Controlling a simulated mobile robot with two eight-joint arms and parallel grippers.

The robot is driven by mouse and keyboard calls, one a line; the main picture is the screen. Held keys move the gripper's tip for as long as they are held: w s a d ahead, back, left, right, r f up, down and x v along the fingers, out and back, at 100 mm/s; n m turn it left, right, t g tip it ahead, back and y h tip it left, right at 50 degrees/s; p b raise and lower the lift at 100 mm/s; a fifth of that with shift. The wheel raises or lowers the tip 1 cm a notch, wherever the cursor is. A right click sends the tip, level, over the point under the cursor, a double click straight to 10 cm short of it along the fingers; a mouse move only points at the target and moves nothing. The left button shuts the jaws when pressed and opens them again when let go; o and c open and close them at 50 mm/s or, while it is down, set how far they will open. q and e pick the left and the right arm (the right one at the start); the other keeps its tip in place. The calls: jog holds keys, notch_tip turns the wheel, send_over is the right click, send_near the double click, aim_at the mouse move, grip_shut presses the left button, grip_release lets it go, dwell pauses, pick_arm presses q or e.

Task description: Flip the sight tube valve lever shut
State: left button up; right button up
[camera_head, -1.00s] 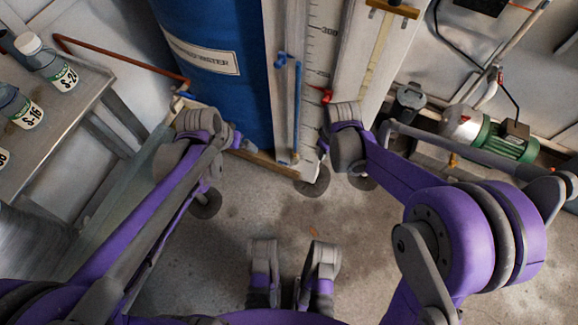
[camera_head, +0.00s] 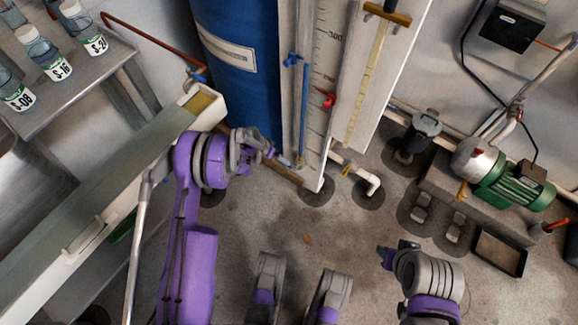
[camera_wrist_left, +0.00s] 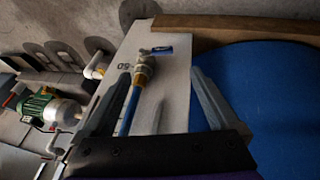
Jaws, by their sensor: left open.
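The sight tube (camera_head: 304,110) is a thin blue upright tube on a white scale board beside the blue tank. My left gripper (camera_head: 272,153) is open beside the board's foot, left of the lower valve. Its two fingers (camera_wrist_left: 160,97) frame the tube and valve, apart from the lever. My right gripper (camera_head: 386,257) hangs over the floor, away from the board.
A white pipe elbow (camera_head: 372,184) stands right of the board's foot. A green pump (camera_head: 508,186) is at right. A table (camera_head: 95,75) with bottles is at upper left.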

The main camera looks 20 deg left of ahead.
pick_arm(q)
jog(key=b+x, duration=0.2)
jog(key=x, duration=0.8)
jog(key=shift+f+b, duration=0.15)
jog(key=shift+b, duration=0.15)
jog(key=shift+w+d, duration=0.1)
jog(key=c, duration=1.4)
jog(key=shift+o, duration=0.2)
jog(key=shift+d+r+t+y+p, duration=0.2)
jog(key=shift+r+t+y+p, duration=0.2)
jog(key=shift+y, duration=0.7)
jog(key=o, duration=1.4)
jog(key=shift+c, duration=0.2)
